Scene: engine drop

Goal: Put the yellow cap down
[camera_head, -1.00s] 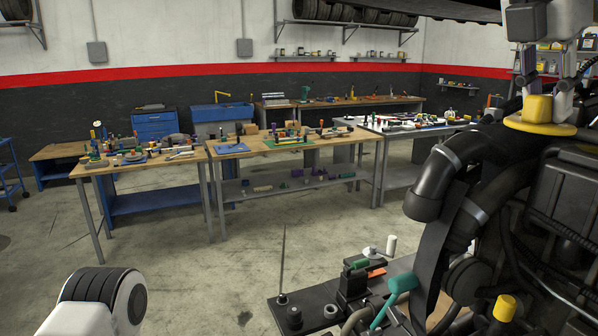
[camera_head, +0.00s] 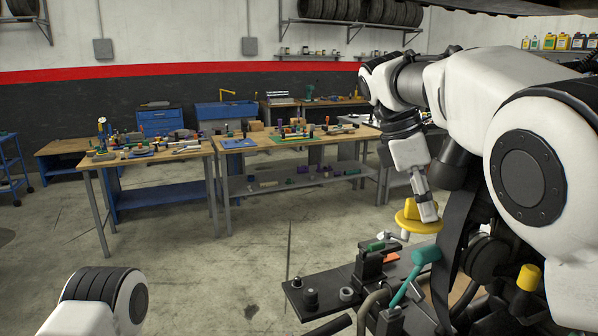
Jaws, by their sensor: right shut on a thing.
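The yellow cap (camera_head: 406,222) is a round disc with a raised knob. My right gripper (camera_head: 427,213) is shut on it and holds it roughly level in front of the black hose and engine parts. It shows above the dark tool plate (camera_head: 325,298); I cannot tell how high. The gripper's fingers hide part of the cap, and my right arm covers much of the engine at the right. My left gripper is out of view; only a link of my left arm shows at the lower left.
A teal hammer (camera_head: 427,256) and a green-handled tool (camera_head: 377,246) lie on or by the plate. Another yellow cap (camera_head: 528,276) sits low among the engine parts. Cluttered workbenches (camera_head: 150,156) stand behind. The floor (camera_head: 215,275) left of the plate is clear.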

